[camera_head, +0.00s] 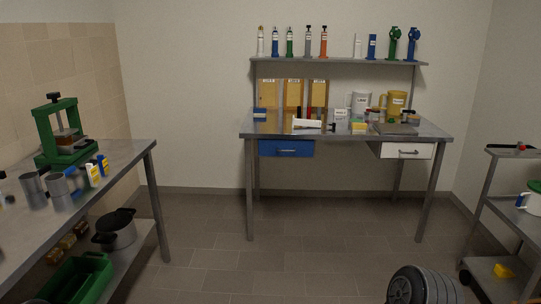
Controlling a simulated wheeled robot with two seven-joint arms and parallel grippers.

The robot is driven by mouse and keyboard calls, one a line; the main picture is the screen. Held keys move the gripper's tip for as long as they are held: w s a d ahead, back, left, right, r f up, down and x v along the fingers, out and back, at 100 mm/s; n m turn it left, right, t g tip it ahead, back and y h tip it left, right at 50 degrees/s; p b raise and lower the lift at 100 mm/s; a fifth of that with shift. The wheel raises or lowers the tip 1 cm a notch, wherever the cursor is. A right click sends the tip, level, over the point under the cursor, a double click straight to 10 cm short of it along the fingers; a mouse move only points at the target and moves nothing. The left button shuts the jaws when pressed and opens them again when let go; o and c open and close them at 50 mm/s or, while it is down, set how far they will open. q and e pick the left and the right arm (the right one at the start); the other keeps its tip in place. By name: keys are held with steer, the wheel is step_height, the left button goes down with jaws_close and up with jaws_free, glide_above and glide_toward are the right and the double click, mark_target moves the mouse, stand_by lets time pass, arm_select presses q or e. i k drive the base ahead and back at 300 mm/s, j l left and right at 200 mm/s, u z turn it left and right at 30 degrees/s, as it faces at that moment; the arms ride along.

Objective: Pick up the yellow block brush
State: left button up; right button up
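No thing in view can be made out for certain as the yellow block brush. A small yellow block-like thing with a pale part (359,127) lies on the metal bench at the back, right of its middle. Another small yellow thing (503,270) lies on the lower shelf of the cart at the right. Both are too small to tell whether they have bristles. Neither of my grippers is in view.
The back bench (265,128) is crowded and has a blue drawer (287,149) and a white drawer (406,151). A side bench (120,160) with a green press (62,135) stands left. A dark ribbed drum-like thing (425,287) is at the bottom right. The middle floor (270,240) is clear.

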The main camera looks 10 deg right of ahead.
mark_target(356, 127)
steer(key=i+l+z, duration=0.3)
steer(key=i, duration=0.25)
steer(key=i+l+z, duration=0.3)
steer(key=i, duration=0.3)
steer(key=i+z, duration=0.3)
steer(key=i, duration=0.3)
steer(key=i+u, duration=0.15)
steer(key=i, duration=0.35)
steer(key=i+l+u, duration=0.2)
steer(key=i, duration=0.3)
steer(key=i+l+u, duration=0.15)
steer(key=i, duration=0.3)
steer(key=i+l+u, duration=0.15)
steer(key=i, duration=0.35)
steer(key=i+l+u, duration=0.55)
